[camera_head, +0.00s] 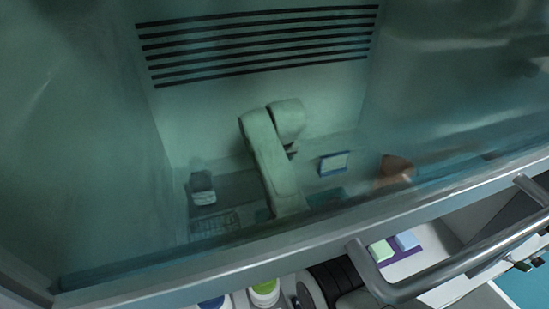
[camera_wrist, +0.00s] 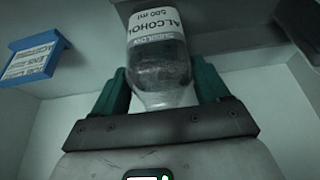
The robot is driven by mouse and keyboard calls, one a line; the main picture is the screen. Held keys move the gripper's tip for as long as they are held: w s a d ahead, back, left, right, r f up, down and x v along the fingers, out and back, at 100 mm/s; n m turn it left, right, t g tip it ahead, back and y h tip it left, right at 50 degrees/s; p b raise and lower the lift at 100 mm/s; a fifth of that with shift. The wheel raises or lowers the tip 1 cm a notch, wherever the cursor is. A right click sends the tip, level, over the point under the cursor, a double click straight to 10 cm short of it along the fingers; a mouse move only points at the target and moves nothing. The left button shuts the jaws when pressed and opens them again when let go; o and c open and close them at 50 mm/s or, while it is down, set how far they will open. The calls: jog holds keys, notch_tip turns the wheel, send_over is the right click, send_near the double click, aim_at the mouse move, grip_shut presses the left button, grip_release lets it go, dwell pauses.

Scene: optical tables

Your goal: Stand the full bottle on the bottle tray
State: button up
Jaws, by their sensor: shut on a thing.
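A clear bottle (camera_wrist: 160,66) with a white label reading "ALCOHOL 500 ml" is between the two teal fingers of my gripper (camera_wrist: 161,88) in the wrist view. The gripper is shut on it. The label appears upside down, and the bottle's far end is cut off by the top edge. In the head view a pale arm shows dimly through the tinted glass, and the bottle cannot be made out there. I cannot pick out the bottle tray for sure in either view.
A blue holder with a white printed card (camera_wrist: 31,60) is at the left in the wrist view. Behind the glass (camera_head: 100,150) are a pale container (camera_head: 202,189) and a brownish object (camera_head: 395,170). A metal handle (camera_head: 450,268) crosses the front. Bottles, including a green-topped one (camera_head: 264,290), stand outside below.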

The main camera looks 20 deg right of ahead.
jog(key=o, duration=1.4)
jog(key=shift+f, duration=0.1)
jog(key=shift+r, duration=0.45)
jog(key=b+v, duration=0.1)
jog(key=v, duration=1)
jog(key=shift+s+r, duration=0.15)
jog(key=shift+s, duration=0.05)
